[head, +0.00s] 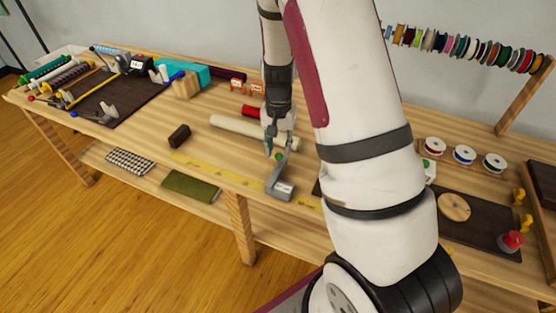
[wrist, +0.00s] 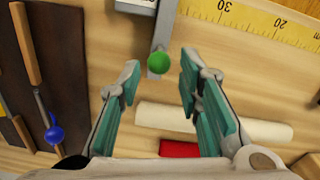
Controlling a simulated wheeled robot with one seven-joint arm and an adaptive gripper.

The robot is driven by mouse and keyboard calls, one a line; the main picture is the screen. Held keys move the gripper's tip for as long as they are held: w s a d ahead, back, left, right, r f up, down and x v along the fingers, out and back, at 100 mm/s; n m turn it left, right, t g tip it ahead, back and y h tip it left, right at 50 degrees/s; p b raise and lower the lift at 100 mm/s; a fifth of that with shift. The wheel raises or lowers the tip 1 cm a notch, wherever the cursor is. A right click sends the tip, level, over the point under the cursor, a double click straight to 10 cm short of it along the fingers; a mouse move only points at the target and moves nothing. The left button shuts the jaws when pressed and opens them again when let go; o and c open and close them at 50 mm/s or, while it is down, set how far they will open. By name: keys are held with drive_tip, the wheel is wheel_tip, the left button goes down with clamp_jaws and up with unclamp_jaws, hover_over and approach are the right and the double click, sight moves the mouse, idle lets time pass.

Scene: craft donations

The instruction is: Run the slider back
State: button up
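A grey metal device (head: 281,188) with a pale label lies on the wooden table below my gripper. A green ball knob (wrist: 159,62) sits at the end of its narrow stem in the wrist view; the knob also shows small in the head view (head: 278,156). My gripper (wrist: 158,75) is open and empty, with teal-padded fingers either side of the knob. A gap shows on both sides, so neither finger visibly touches it. Part of the grey body (wrist: 140,5) is cut off at the top of the wrist view. Which part slides cannot be told.
A yellow measuring strip (wrist: 250,20) lies beside the device. A pale roll (wrist: 215,122) and a red roll (wrist: 179,149) lie near my fingers. A dark board with a blue knob (wrist: 55,135) is at left in the wrist view. A dark brown block (head: 179,136) stands farther left.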

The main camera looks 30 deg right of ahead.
wheel_tip(320, 180, down, 6)
idle(0.4)
clamp_jaws()
